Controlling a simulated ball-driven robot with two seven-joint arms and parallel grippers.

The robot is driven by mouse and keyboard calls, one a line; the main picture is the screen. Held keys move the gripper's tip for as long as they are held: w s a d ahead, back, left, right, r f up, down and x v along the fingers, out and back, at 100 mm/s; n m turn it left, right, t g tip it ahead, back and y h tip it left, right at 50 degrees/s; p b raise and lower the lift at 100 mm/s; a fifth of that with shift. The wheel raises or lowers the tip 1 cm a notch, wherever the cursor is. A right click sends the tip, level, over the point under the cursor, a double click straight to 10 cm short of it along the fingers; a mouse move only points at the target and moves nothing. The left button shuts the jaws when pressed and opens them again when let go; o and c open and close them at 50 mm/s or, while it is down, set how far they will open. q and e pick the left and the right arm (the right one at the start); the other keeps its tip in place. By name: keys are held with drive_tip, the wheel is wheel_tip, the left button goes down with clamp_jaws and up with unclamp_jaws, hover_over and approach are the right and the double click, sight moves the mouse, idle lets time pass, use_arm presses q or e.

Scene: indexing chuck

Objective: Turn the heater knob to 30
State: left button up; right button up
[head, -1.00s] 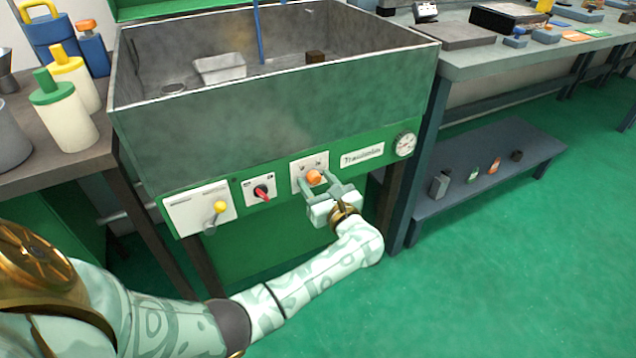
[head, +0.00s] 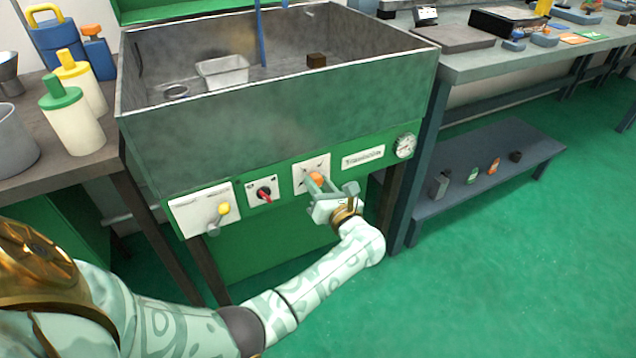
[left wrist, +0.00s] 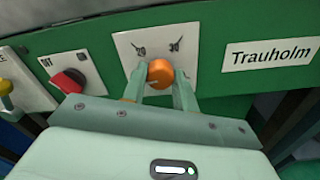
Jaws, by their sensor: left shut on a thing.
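The orange heater knob (head: 316,178) sits on a white plate on the green front panel of the sink unit; it also shows in the left wrist view (left wrist: 160,73). The plate (left wrist: 130,43) carries the marks 20 at upper left and 30 at upper right. My left gripper (head: 322,185) is shut on the knob, with one finger on each side of it; its fingers also show in the left wrist view (left wrist: 160,85). I cannot make out a pointer on the knob. My right gripper is not in view.
Left of the knob are a red switch (head: 265,194) and a yellow-tipped lever (head: 222,210). Right of it are a Trauholm label (head: 363,157) and a round gauge (head: 404,146). The metal basin (head: 270,130) rises above the panel. Open green floor lies in front.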

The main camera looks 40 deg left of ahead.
use_arm(q)
drive_tip(key=m+p, duration=0.1)
drive_tip(key=m, duration=0.2)
drive_tip(key=shift+r+m, duration=0.15)
drive_tip(key=shift+m, duration=0.65)
drive_tip(key=m+p, duration=0.2)
drive_tip(key=m, duration=0.2)
drive_tip(key=shift+m, duration=0.3)
drive_tip(key=m+p, duration=0.1)
drive_tip(key=m, duration=0.3)
drive_tip(key=shift+m, duration=0.3)
drive_tip(key=shift+d+m, duration=0.1)
drive_tip(key=shift+m, duration=0.8)
drive_tip(key=m+p, duration=0.1)
drive_tip(key=m, duration=0.1)
drive_tip(key=shift+m, duration=1.3)
drive_tip(key=m, duration=0.2)
drive_tip(key=shift+m, duration=0.3)
drive_tip(key=shift+m+p, duration=0.3)
drive_tip(key=shift+m, duration=2.1)
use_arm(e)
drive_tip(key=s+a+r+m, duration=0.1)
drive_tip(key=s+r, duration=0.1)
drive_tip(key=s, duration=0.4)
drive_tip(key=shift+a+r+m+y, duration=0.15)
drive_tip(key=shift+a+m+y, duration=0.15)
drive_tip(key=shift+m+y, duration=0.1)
use_arm(q)
drive_tip(key=shift+f, duration=0.2)
